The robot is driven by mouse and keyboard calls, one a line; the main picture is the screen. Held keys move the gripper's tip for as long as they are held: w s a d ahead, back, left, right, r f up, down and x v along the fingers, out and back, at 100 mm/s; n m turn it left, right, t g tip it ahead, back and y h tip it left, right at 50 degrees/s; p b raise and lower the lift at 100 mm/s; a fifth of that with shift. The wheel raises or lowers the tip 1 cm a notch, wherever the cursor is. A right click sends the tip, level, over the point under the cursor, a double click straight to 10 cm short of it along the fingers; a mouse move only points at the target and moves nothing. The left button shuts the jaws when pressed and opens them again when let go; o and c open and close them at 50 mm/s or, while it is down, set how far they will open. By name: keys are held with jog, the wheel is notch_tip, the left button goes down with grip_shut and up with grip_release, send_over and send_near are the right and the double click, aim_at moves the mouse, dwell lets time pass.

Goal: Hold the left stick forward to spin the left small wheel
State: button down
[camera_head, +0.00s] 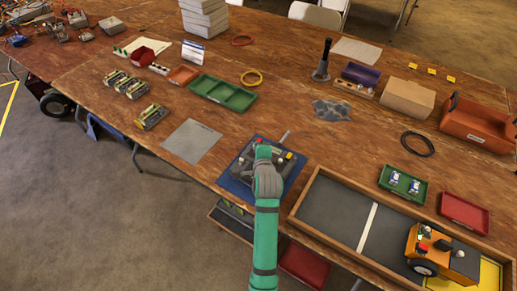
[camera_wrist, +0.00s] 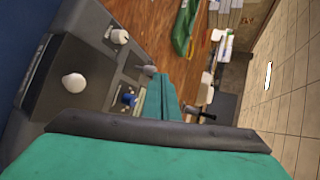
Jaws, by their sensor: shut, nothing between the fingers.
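A dark control box (camera_head: 246,166) lies on a blue mat (camera_head: 236,186) at the table's front edge. My gripper (camera_head: 266,166) is over the box and hides part of it in the head view. In the wrist view, the box's dark panel (camera_wrist: 50,92) carries a pale round knob (camera_wrist: 73,82), another pale knob (camera_wrist: 119,37) and a small blue part (camera_wrist: 128,98). I cannot tell which is the left stick. My gripper (camera_wrist: 162,97) is shut and empty, close above the panel; contact cannot be told. An orange vehicle (camera_head: 441,249) at the right shows a dark wheel (camera_head: 423,268).
The vehicle stands in a wooden-rimmed pit (camera_head: 318,226) with a white strip (camera_head: 367,229) across it. A grey sheet (camera_head: 191,142) lies left of the box. A green tray (camera_head: 224,93), a black ring (camera_head: 417,144) and a red tray (camera_head: 465,213) lie farther around.

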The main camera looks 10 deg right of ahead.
jog(key=shift+s, duration=0.1)
jog(key=shift+s+d, duration=0.1)
jog(key=shift+s, duration=0.1)
jog(key=v, duration=0.4)
jog(key=f+v, duration=0.1)
jog(key=v, duration=0.7)
jog(key=shift+s+a+f, duration=0.3)
jog(key=shift+s+a, duration=0.05)
jog(key=shift+a, duration=0.05)
jog(key=shift+s+r, duration=0.25)
jog(key=shift+s, duration=0.25)
jog(key=shift+d, duration=0.15)
